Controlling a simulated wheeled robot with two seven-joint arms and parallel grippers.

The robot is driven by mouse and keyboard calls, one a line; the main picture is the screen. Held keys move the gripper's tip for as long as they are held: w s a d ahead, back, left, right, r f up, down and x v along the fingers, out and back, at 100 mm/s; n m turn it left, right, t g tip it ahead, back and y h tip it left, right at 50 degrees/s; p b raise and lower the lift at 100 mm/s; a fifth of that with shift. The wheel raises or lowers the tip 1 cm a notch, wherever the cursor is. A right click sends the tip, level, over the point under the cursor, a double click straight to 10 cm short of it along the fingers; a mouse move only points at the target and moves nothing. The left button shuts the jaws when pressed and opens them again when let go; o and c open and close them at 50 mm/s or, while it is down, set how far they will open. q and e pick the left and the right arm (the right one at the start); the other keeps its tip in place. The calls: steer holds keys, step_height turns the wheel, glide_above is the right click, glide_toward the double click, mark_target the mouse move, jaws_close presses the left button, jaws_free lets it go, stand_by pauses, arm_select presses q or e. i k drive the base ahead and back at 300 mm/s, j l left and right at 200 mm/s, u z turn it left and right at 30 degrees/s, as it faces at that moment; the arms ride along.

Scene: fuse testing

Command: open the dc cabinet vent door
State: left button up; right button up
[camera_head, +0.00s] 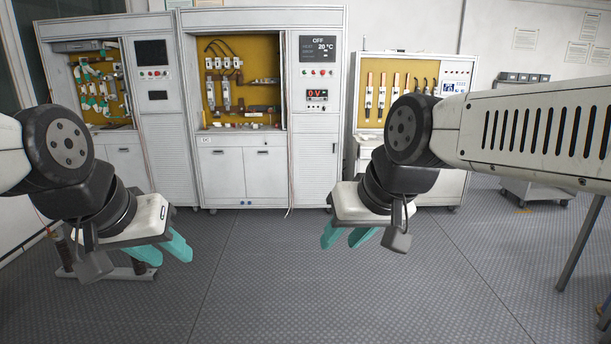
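The middle cabinet (189,90) stands against the back wall, with a small label that seems to read DC under its open yellow bay. A tall slatted vent panel (313,160) is at its lower right, below the displays, and looks closed. Two plain white doors (221,172) with dark handles are to its left. My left gripper (163,249) has teal fingers apart and empty, low in front of the left cabinet. My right gripper (346,237) also has teal fingers apart and empty, in front of and to the right of the middle cabinet. Neither touches a cabinet.
A left cabinet (158,100) and a right cabinet (458,130) flank the middle one. A grey cart (535,188) stands at the right. A dark stand on the floor is partly behind my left gripper. The patterned floor (265,270) ahead is clear.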

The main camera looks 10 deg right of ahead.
mark_target(315, 155)
steer(key=i+z, duration=0.35)
steer(key=i, duration=2.85)
steer(key=i+l+u, duration=0.1)
steer(key=i, duration=0.85)
steer(key=i+l+u, duration=0.2)
steer(key=i+u, duration=0.25)
steer(key=i+l, duration=0.1)
steer(key=i, duration=0.25)
